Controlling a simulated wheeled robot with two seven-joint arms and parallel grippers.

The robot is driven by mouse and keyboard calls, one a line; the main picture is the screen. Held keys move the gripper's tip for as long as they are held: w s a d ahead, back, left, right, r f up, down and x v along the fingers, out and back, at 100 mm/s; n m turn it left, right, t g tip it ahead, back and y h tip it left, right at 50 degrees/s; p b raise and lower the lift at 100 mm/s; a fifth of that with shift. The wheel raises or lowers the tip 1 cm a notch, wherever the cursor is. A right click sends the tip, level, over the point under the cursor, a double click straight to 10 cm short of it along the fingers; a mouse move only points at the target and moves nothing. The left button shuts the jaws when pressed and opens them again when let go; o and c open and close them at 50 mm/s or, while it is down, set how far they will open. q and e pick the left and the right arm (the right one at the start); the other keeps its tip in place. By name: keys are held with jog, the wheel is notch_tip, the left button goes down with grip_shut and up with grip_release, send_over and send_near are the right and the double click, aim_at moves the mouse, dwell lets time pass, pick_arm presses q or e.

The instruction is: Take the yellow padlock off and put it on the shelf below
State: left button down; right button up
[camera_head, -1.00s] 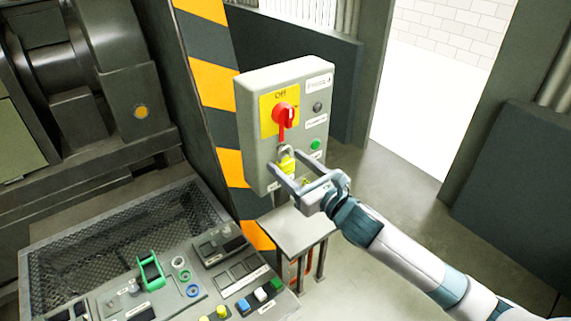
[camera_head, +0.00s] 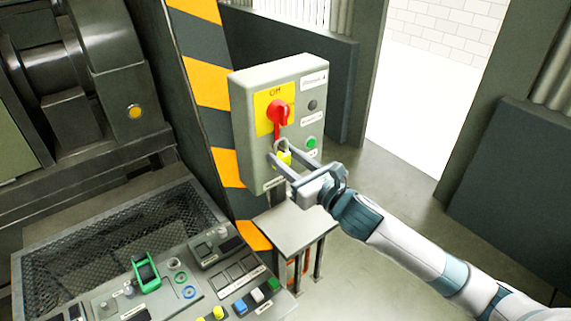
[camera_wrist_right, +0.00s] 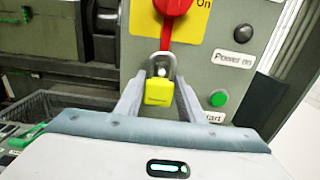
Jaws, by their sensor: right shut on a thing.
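The yellow padlock (camera_head: 284,158) has a grey metal shackle and hangs upright at the front of the grey switch box, just below the red switch handle (camera_head: 278,114). In the right wrist view the padlock (camera_wrist_right: 159,92) sits between my fingertips, its shackle at the lower end of the red handle (camera_wrist_right: 166,34). I cannot tell whether the shackle still passes through the handle. My right gripper (camera_head: 283,160) is shut on the padlock body. The shelf (camera_head: 292,232) is a small, bare grey top below the box. My left gripper is not in view.
The switch box (camera_head: 250,150) also carries a green button (camera_head: 311,143) and labels close to my fingers. A striped post (camera_head: 207,85) stands left of it. A control panel with several buttons (camera_head: 240,305) lies at the lower left. Open floor is to the right.

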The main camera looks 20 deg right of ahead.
jog(key=v, duration=1.8)
jog(key=shift+p, duration=0.3)
dwell(0.4)
jog(key=shift+s, duration=0.25)
dwell(0.3)
jog(key=p+v, duration=0.3)
jog(key=v, duration=0.4)
dwell(1.5)
